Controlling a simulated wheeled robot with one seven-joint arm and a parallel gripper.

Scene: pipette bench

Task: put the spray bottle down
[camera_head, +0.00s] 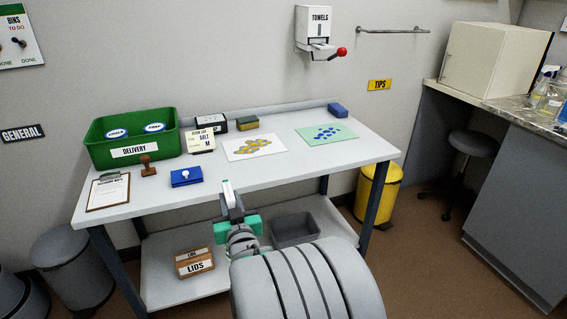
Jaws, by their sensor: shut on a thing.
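My gripper (230,195) is over the front edge of the white bench (330,169), right of a blue block with a white knob. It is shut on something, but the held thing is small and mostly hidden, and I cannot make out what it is. What looks like a spray bottle with a white head (549,71) stands on the counter at the far right, partly cut off by the picture edge. It is far from my gripper.
A green delivery bin (97,151), clipboard (108,192), stamp (148,168), blue block (186,178), and two sheets (235,152) (345,138) occupy the bench. The bench's right end and front strip are bare. The lower shelf holds a box (194,264) and grey tray (293,229).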

